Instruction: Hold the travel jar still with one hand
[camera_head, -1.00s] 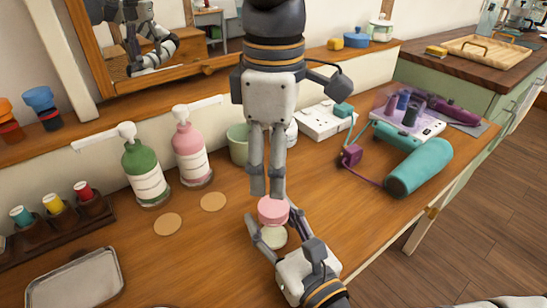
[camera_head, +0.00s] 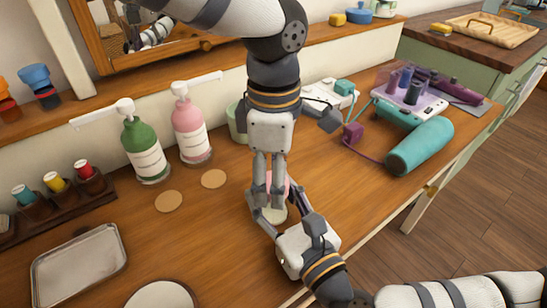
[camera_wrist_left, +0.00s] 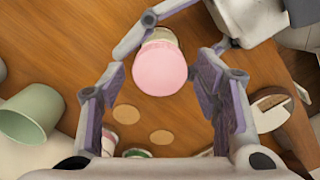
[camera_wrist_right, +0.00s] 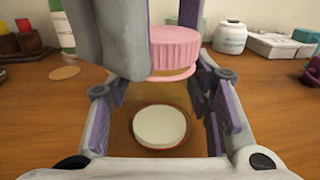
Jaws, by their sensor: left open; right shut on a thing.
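The travel jar stands on the wooden counter with a pink lid (camera_wrist_left: 160,68) on top. Its pale lower body (camera_head: 275,214) shows in the head view, and a pale disc (camera_wrist_right: 160,128) shows low between the fingers in the right wrist view. My right gripper (camera_head: 277,208) is shut on the jar from the front, low on its body. My left gripper (camera_head: 268,196) points down from above, open, with its fingers around the lid's sides. In the left wrist view gaps show between these fingers and the lid. In the head view these fingers hide most of the lid.
A green pump bottle (camera_head: 145,150) and a pink pump bottle (camera_head: 189,130) stand at the back left. A metal tray (camera_head: 80,264) lies at the front left. A teal cylinder (camera_head: 419,146) lies on the right. A green cup (camera_wrist_left: 30,115) stands close behind my left gripper.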

